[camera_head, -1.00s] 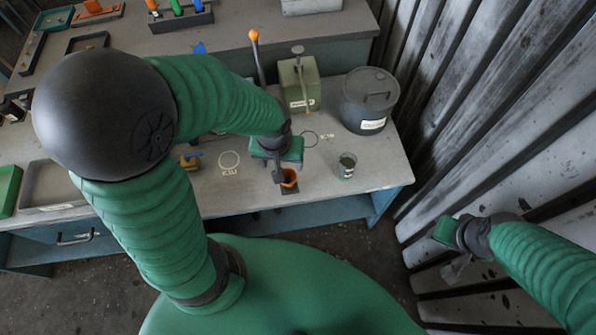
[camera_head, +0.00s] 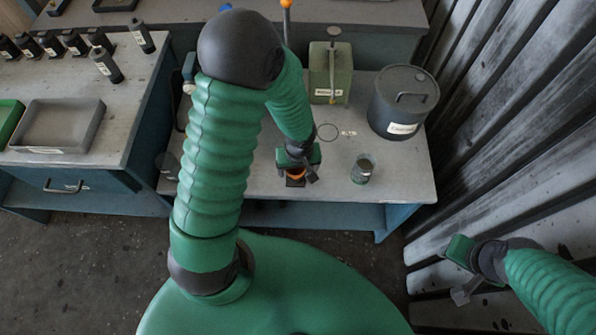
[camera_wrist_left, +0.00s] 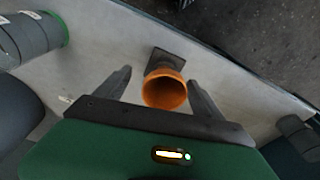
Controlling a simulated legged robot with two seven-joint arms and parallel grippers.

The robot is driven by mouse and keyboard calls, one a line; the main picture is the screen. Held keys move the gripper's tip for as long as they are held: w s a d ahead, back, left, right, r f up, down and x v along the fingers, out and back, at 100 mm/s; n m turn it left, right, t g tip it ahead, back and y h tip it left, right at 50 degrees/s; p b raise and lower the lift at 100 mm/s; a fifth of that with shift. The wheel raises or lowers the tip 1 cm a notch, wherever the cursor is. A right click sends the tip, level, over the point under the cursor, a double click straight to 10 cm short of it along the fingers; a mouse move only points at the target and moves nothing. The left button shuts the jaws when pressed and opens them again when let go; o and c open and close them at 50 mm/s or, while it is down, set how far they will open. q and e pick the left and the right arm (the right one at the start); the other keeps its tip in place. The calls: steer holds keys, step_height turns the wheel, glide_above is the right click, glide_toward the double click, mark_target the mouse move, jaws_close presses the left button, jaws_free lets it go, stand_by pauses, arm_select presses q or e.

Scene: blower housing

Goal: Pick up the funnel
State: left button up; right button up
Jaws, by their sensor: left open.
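The funnel (camera_wrist_left: 165,88) is orange with a round open mouth. In the left wrist view it stands on a small dark square base (camera_wrist_left: 167,57), between the two fingers of my left gripper (camera_wrist_left: 161,85). The fingers are apart, with a gap visible on each side of the funnel. In the head view the left gripper (camera_head: 297,178) is above the funnel (camera_head: 295,177) near the front edge of the bench and hides most of it. My right gripper (camera_head: 459,273) is at the lower right, away from the bench; its fingers are too unclear to read.
A glass jar (camera_head: 362,170) stands right of the left gripper. Behind are a dark lidded canister (camera_head: 403,103) and a green can (camera_head: 330,75). A grey tray (camera_head: 58,125) and several dark bottles (camera_head: 107,66) are on the left bench. A corrugated wall (camera_head: 510,130) is at right.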

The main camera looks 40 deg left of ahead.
arm_select(q)
steer(key=shift+a+f, duration=0.25)
steer(key=shift+f, duration=0.65)
steer(key=shift+w+a+f, duration=0.15)
steer(key=shift+a+f, duration=0.1)
steer(key=shift+a, duration=0.25)
steer(key=shift+d+r, duration=0.15)
steer(key=shift+d, duration=0.25)
steer(key=c, duration=0.9)
steer(key=shift+c, duration=0.8)
steer(key=shift+a, duration=0.1)
